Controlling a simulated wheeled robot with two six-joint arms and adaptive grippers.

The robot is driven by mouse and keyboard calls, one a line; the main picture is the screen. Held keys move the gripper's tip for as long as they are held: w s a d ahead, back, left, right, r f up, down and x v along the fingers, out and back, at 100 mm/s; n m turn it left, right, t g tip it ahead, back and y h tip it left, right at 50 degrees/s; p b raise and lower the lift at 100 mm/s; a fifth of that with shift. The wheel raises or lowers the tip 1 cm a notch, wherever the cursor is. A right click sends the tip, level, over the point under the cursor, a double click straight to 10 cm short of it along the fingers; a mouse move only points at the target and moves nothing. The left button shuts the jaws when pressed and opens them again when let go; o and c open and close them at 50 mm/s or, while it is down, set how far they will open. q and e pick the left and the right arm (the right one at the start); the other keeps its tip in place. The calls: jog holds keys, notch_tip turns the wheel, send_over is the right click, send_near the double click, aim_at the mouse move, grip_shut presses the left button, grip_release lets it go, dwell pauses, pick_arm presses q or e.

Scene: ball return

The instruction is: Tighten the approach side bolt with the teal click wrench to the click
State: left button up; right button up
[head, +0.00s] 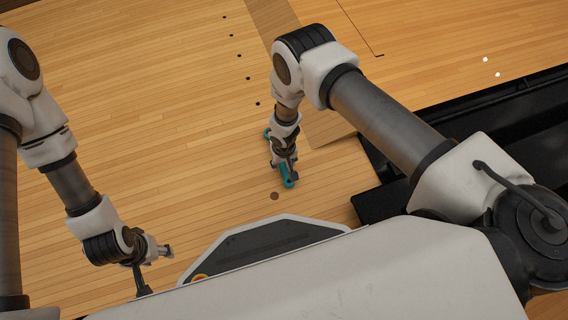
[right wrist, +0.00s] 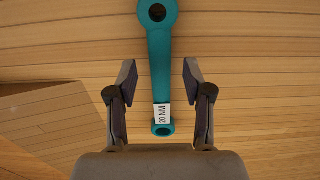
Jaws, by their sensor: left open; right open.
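The teal click wrench (head: 288,181) is over the wooden floor, partly hidden by my right gripper (head: 284,162) in the head view. In the right wrist view the wrench (right wrist: 160,65) runs lengthwise between the fingers, with a ring at its far end, a small ring at its near end and a white "20 NM" label. My right gripper (right wrist: 160,75) is open, with a gap on both sides of the handle. My left gripper (head: 157,268) is open and empty at lower left, away from the wrench. I cannot make out the approach side bolt for certain.
Small dark dots (head: 248,78) line the boards. A black channel (head: 470,130) runs along the right. The floor (head: 150,120) between my arms is clear.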

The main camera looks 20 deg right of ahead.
notch_tip(320, 180, up, 5)
jog(key=shift+w+r+p, duration=0.1)
jog(key=shift+w+p, duration=0.05)
jog(key=shift+p, duration=0.9)
pick_arm(q)
notch_tip(320, 180, up, 4)
jog(key=shift+f, duration=0.2)
